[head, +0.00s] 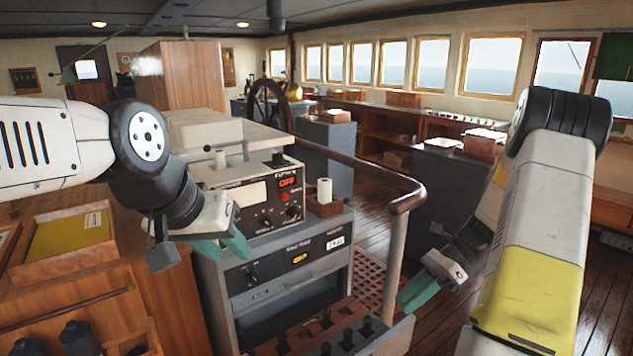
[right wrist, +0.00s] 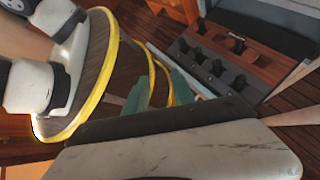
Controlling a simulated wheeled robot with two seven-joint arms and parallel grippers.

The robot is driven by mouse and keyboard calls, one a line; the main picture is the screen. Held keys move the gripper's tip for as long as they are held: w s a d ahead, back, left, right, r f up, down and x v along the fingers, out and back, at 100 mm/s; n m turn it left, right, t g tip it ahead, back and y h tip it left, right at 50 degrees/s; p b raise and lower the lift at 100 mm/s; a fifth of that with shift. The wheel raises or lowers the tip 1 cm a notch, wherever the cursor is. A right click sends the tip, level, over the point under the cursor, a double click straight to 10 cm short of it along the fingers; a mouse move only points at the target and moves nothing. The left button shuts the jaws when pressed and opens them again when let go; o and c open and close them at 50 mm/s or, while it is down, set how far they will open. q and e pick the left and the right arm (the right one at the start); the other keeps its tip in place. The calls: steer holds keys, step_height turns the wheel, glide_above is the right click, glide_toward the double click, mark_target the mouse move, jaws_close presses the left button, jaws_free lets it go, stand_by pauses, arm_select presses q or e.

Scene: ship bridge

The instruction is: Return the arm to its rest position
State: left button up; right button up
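My left gripper (head: 224,247) comes in from the left in the head view. Its teal fingers stand apart with nothing seen between them, in front of the grey console's upper edge. My right gripper (head: 418,290) hangs low at the right, its teal fingers pointing down and left, just beyond the right end of the console's socketed rack. In the right wrist view (right wrist: 160,95) its two teal fingers are apart, with no object held between them. The right arm reaches down from the upper right.
The grey console (head: 290,258) carries an instrument box (head: 250,200) and a white roll (head: 324,190). A socketed wooden rack (head: 330,325) stands low in front; it also shows in the right wrist view (right wrist: 225,65). A curved handrail (head: 360,165) runs behind. A wooden cabinet is at left.

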steer(key=s+a+r+n+t+h, duration=0.3)
steer(key=s+r+n, duration=0.3)
steer(key=r+n, duration=0.3)
steer(key=s+a+r+n+t+h, duration=0.4)
steer(key=s+r+n+t, duration=0.2)
steer(key=r+n, duration=0.4)
step_height(320, 180, up, 4)
steer(key=shift+s+a+f+t+h, duration=0.15)
steer(key=shift+s+t+h, duration=0.1)
steer(key=shift+t+h, duration=0.05)
